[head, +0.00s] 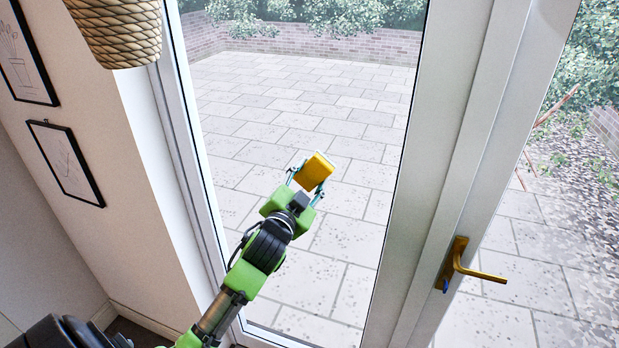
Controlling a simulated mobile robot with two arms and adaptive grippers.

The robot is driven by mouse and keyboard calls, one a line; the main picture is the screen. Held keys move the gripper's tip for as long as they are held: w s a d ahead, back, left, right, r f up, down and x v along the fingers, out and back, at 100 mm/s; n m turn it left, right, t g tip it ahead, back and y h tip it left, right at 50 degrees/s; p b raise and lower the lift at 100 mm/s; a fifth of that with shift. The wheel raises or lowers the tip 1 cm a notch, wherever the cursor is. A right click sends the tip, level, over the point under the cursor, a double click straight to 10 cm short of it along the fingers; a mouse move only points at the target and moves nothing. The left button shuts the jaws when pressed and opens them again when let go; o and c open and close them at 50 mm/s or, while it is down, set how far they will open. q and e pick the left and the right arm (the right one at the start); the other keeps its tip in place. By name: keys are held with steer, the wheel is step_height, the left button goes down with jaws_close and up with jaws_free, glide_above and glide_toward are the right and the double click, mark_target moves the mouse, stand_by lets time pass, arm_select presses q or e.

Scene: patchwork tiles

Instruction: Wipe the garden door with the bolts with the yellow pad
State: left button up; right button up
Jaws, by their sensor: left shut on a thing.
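The yellow pad (315,171) is in the middle of the head view. My left gripper (307,184) is shut on it and holds it up in front of the glass of the garden door (290,150). I cannot tell whether the pad touches the glass. The door has a white frame and a brass-coloured handle (460,262) at the right. Specks show over the glass or the paving behind it, mostly low down; I cannot tell which. No bolts can be made out. My right gripper is not in view.
A woven rope basket (118,30) hangs at the top left, close to the door frame. Two framed pictures (66,163) are on the white wall at the left. Paving, a brick wall and bushes show through the glass. The space in front of the pane is otherwise clear.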

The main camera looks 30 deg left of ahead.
mark_target(326, 178)
arm_select(q)
steer(key=shift+w, duration=0.2)
steer(key=shift+w+d+r, duration=0.1)
steer(key=shift+w+d, duration=0.1)
steer(key=shift+d, duration=0.8)
steer(key=shift+w+d, duration=0.2)
steer(key=shift+d, duration=0.8)
steer(key=shift+w, duration=0.1)
steer(key=shift+a, duration=0.15)
steer(key=shift+s+a+p, duration=0.25)
steer(key=shift+a+p, duration=0.05)
steer(key=shift+a, duration=0.7)
steer(key=shift+s+a+p, duration=0.2)
steer(key=shift+a+p, duration=0.05)
steer(key=shift+a, duration=0.7)
steer(key=shift+s+d, duration=0.2)
steer(key=shift+s, duration=0.35)
steer(key=shift+v, duration=2.3)
